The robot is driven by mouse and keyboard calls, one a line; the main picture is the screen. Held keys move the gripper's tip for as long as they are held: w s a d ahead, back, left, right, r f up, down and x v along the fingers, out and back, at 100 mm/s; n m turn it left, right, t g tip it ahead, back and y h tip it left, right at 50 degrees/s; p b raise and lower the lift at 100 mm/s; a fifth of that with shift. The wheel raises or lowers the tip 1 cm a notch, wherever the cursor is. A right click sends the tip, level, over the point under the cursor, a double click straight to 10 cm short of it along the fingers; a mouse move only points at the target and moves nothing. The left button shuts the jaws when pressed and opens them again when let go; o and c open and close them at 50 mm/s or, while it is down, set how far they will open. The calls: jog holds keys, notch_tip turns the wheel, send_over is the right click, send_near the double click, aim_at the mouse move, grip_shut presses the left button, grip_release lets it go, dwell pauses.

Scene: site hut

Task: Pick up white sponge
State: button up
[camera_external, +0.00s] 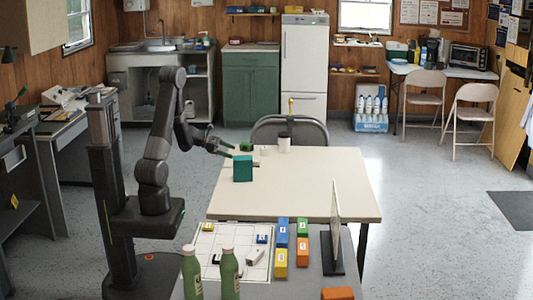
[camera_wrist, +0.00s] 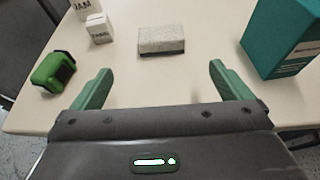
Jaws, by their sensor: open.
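The white sponge (camera_wrist: 161,40), a pale block with a darker grey lower side, lies flat on the cream table (camera_external: 320,185). In the wrist view it is beyond my fingertips, roughly centred between them, and not touched. My gripper (camera_wrist: 162,80) has its two green fingers wide apart with nothing between them. In the external view my gripper (camera_external: 228,149) hangs over the table's far left part, above and beside a teal box. I cannot make out the sponge clearly there.
The teal box (camera_wrist: 280,40) stands close right of the sponge; it also shows externally (camera_external: 242,168). A green-and-black object (camera_wrist: 53,72) lies left, near the table edge. Small white cartons (camera_wrist: 99,28) stand beyond it. The table's right side is clear.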

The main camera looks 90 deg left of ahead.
send_near(254, 158)
jog(key=x, duration=0.2)
jog(key=f+x, duration=0.1)
jog(key=x, duration=0.1)
jog(key=shift+w+f, duration=0.1)
jog(key=shift+f, duration=0.05)
jog(key=shift+b+x, duration=0.3)
jog(key=shift+x, duration=2.5)
jog(key=shift+w+d, duration=0.1)
jog(key=shift+c, duration=0.5)
jog(key=c, duration=0.9)
